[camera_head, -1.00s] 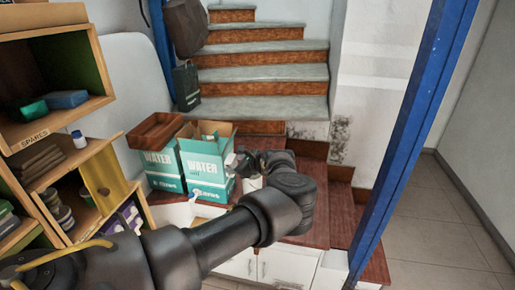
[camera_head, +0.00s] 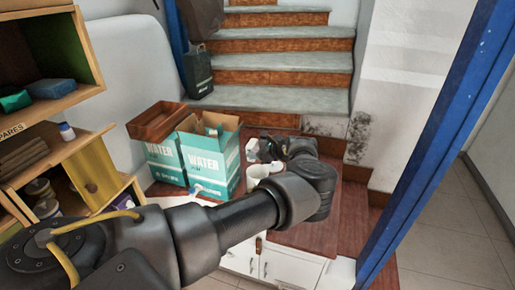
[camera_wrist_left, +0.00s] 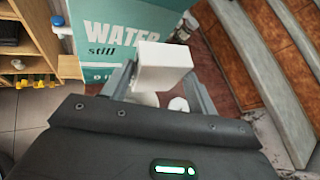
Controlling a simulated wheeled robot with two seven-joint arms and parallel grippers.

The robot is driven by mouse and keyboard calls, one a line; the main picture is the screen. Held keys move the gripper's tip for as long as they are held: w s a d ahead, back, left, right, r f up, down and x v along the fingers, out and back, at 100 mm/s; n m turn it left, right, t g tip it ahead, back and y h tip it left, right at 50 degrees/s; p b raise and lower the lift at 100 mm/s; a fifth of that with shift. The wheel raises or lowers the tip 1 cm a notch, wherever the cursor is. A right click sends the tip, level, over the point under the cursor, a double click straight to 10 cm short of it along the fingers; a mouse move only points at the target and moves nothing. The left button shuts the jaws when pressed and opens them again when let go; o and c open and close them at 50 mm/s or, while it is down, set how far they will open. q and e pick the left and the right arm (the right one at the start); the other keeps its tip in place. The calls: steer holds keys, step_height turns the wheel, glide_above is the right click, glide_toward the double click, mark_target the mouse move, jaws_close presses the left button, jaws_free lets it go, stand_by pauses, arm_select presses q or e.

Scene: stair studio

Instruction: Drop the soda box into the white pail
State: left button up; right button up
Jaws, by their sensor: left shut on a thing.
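The soda box is a small plain white box (camera_wrist_left: 164,66) between the two fingers of my left gripper (camera_wrist_left: 162,72) in the left wrist view. In the head view my left gripper (camera_head: 258,149) is shut on the soda box (camera_head: 252,150), just right of the teal cartons. A white container, seemingly the pail (camera_head: 257,171), stands on the red-brown wooden surface just below the gripper, partly hidden by my arm. White parts of it seem to show beneath the box in the left wrist view. The box is held above, apart from the surface. My right gripper is not in view.
Two teal water cartons (camera_head: 208,160) stand left of the gripper, the nearer with open flaps. A brown tray (camera_head: 157,121) lies on the other. Shelves (camera_head: 45,130) are at left, stairs (camera_head: 282,78) behind, a blue post (camera_head: 437,140) at right.

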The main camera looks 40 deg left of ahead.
arm_select(q)
step_height(320, 180, down, 6)
steer(key=shift+w+r+b, duration=0.15)
steer(key=shift+r+b, duration=0.05)
steer(key=shift+b, duration=1)
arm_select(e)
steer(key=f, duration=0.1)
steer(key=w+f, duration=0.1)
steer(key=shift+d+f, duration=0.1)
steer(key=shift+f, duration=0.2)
arm_select(q)
steer(key=o, duration=1.4)
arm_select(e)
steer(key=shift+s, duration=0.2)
arm_select(q)
steer(key=p+v, duration=1)
steer(key=v, duration=0.1)
steer(key=shift+f+p, duration=0.1)
steer(key=shift+p, duration=0.25)
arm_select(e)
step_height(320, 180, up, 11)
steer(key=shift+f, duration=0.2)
